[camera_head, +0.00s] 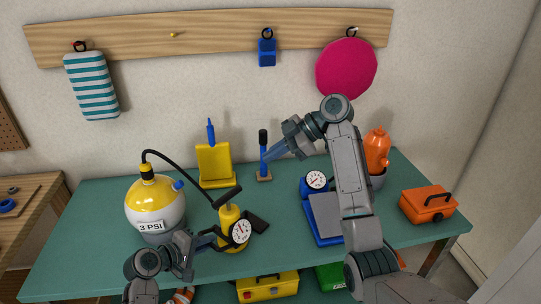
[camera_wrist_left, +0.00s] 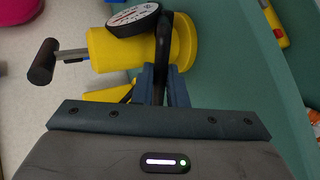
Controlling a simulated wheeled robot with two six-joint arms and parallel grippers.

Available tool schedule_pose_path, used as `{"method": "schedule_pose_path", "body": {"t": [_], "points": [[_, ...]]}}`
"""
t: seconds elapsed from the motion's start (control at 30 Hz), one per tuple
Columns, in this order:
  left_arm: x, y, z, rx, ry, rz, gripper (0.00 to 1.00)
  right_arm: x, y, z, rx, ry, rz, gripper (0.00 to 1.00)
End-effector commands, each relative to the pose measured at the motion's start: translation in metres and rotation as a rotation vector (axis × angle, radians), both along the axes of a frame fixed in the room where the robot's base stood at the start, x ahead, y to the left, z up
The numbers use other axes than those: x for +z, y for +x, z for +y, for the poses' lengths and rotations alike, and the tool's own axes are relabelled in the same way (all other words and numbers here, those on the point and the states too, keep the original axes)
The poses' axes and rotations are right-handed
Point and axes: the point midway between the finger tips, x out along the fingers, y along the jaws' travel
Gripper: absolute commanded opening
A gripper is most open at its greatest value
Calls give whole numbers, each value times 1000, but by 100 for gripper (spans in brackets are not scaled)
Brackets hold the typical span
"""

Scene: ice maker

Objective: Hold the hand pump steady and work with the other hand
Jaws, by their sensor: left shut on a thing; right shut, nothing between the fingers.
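The hand pump (camera_head: 228,222) is a yellow cylinder with a black T-handle (camera_head: 227,196), a round white-faced gauge (camera_head: 240,231) and a black hose (camera_head: 186,164) running to a ball (camera_head: 152,210) marked "3 PSI". It stands upright on the green table. My left gripper (camera_head: 208,241) is shut on a dark bar at the pump's side; the left wrist view shows the bar between its blue fingers (camera_wrist_left: 161,86) and the pump body (camera_wrist_left: 112,50). My right gripper (camera_head: 268,157) is shut and empty, its tips close to a blue post; contact is unclear.
The blue post with black top (camera_head: 263,139) stands on a wooden base behind the pump. A yellow stand (camera_head: 215,166) is left of it. A blue scale (camera_head: 323,222), orange bottle (camera_head: 377,152) and orange toolbox (camera_head: 429,204) are to the right. The table front has free room.

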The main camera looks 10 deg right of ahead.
Motion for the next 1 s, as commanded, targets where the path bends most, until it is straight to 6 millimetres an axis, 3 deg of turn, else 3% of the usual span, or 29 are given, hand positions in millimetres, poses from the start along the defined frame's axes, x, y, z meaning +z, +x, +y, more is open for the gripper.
{"method": "schedule_pose_path", "body": {"t": [0.17, 0.7, 1.0], "points": [[-1, 0, 0, 0, 2, 2, 0, 7, 0, 0, 0, 0, -2, 0], [-1, 0, 1, 0, 2, 2, 0, 61, 0, 0, 0, 0, -1, 0], [-1, 0, 1, 0, 2, 2, 0, 70, 0, 0, 0, 0, 0, 0]]}}
